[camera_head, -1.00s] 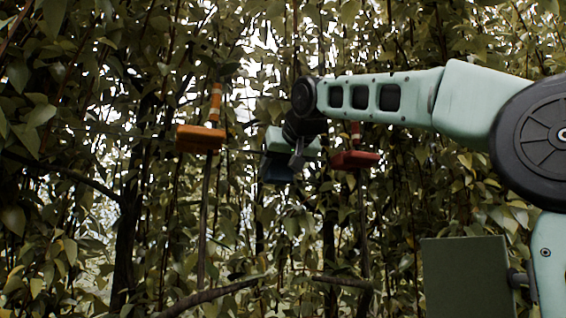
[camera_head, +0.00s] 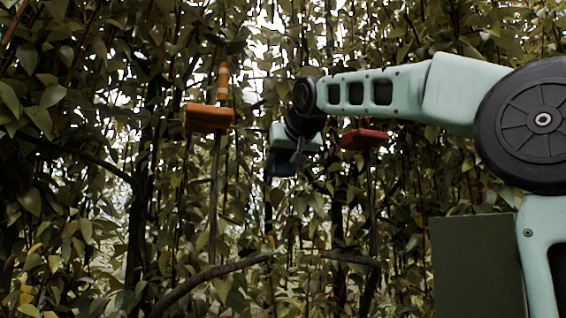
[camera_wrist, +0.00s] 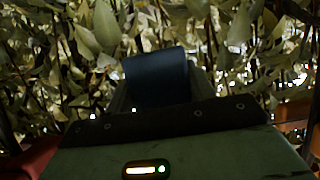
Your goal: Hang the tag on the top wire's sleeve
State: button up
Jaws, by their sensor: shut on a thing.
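My gripper (camera_head: 289,160) is in the middle of the head view, in front of the foliage, between an orange block and a red block. It is shut on a dark blue tag (camera_head: 280,164), which hangs below the pale green hand. In the wrist view the tag (camera_wrist: 158,76) stands up beyond the hand, between the fingers, with leaves behind it. No gap shows between tag and fingers. I cannot pick out the top wire or its sleeve with certainty; the leaves and my arm may hide them.
The orange block (camera_head: 208,117), with an orange-and-white banded post (camera_head: 222,84), is left of my gripper. The red block (camera_head: 364,139) is close on its right. Dark branches (camera_head: 215,272) cross below. Dense leaves fill the background.

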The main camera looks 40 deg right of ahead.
jog(key=o, duration=1.1)
jog(key=b+v, duration=0.4)
jog(key=v, duration=1.3)
jog(key=shift+s+a, duration=0.1)
jog(key=shift+s, duration=0.1)
